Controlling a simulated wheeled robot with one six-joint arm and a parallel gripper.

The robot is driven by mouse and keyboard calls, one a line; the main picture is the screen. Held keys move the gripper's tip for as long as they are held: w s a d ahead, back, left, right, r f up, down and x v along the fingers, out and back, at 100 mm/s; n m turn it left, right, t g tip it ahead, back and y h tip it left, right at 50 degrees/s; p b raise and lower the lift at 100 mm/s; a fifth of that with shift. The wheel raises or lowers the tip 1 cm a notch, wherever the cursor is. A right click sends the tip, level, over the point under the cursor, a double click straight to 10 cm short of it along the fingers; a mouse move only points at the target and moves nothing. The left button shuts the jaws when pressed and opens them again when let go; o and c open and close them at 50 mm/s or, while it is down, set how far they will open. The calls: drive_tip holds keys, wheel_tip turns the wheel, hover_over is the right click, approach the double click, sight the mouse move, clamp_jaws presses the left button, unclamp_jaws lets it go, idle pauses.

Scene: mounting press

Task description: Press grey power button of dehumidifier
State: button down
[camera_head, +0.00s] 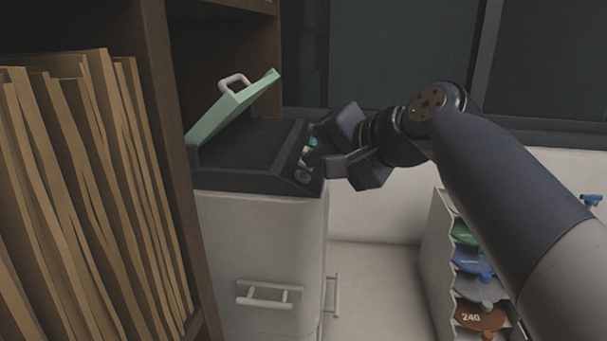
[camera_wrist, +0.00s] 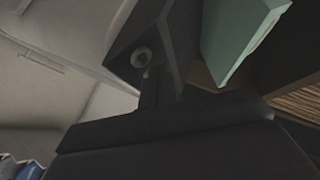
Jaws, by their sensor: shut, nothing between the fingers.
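The dehumidifier is a white box (camera_head: 255,235) with a dark top (camera_head: 250,150) and a raised pale green lid (camera_head: 230,110). A narrow dark control panel runs along the right edge of its top, with a teal spot (camera_head: 312,141) and small round parts. A round grey button (camera_head: 303,176) shows at its near end; a round grey button (camera_wrist: 141,57) also shows in the wrist view. My gripper (camera_head: 312,160) is shut and empty, its tip over the panel from the right. In the wrist view the finger (camera_wrist: 157,85) is just beside the button; I cannot tell whether they touch.
A wooden shelf (camera_head: 185,200) with upright brown folders (camera_head: 90,190) stands close on the left. A white rack (camera_head: 440,250) with coloured discs stands at the lower right. The floor (camera_head: 375,290) between the box and the rack is clear.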

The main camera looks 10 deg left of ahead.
drive_tip(key=shift+a+f+b, duration=0.2)
drive_tip(key=shift+f+b, duration=0.1)
drive_tip(key=shift+f, duration=0.1)
drive_tip(key=shift+a+f, duration=0.1)
drive_tip(key=shift+f, duration=0.25)
idle(0.8)
drive_tip(key=shift+r, duration=0.15)
drive_tip(key=shift+d+r+p, duration=0.3)
drive_tip(key=shift+r+p, duration=0.05)
drive_tip(key=shift+r, duration=0.25)
drive_tip(key=shift+r, duration=0.1)
drive_tip(key=r+p, duration=0.1)
drive_tip(key=d+r+p, duration=0.1)
drive_tip(key=r, duration=0.1)
drive_tip(key=d+r+p, duration=0.1)
drive_tip(key=shift+r, duration=0.2)
